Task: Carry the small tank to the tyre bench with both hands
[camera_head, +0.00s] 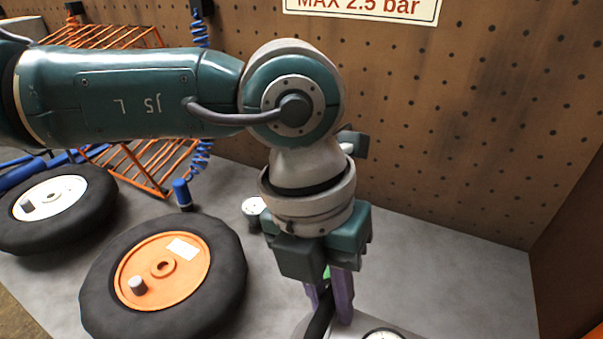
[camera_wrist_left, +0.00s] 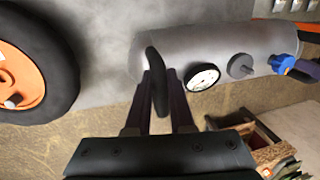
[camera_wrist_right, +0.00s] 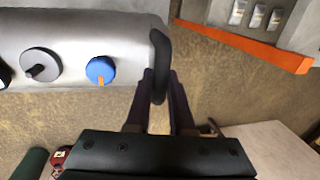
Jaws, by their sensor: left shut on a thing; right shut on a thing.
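The small tank (camera_wrist_left: 220,45) is a silver-grey cylinder with a pressure gauge, a grey knob, a blue valve and a black handle at each end. In the head view only part of the tank (camera_head: 345,325) shows at the bottom edge. My left gripper (camera_head: 330,290) points down and is shut on one black handle (camera_wrist_left: 158,80). My right gripper (camera_wrist_right: 160,88) is shut on the other handle (camera_wrist_right: 160,55) and is outside the head view. The tyre bench (camera_head: 450,275) is the grey top beyond the tank. Whether the tank touches it I cannot tell.
An orange-hubbed tyre (camera_head: 220,280) and a white-hubbed tyre (camera_head: 95,215) lie on the bench's left part. A blue-capped bottle (camera_head: 182,194) and a small gauge (camera_head: 253,207) stand near them. An orange rack (camera_head: 150,165) stands behind. The bench's right part is clear.

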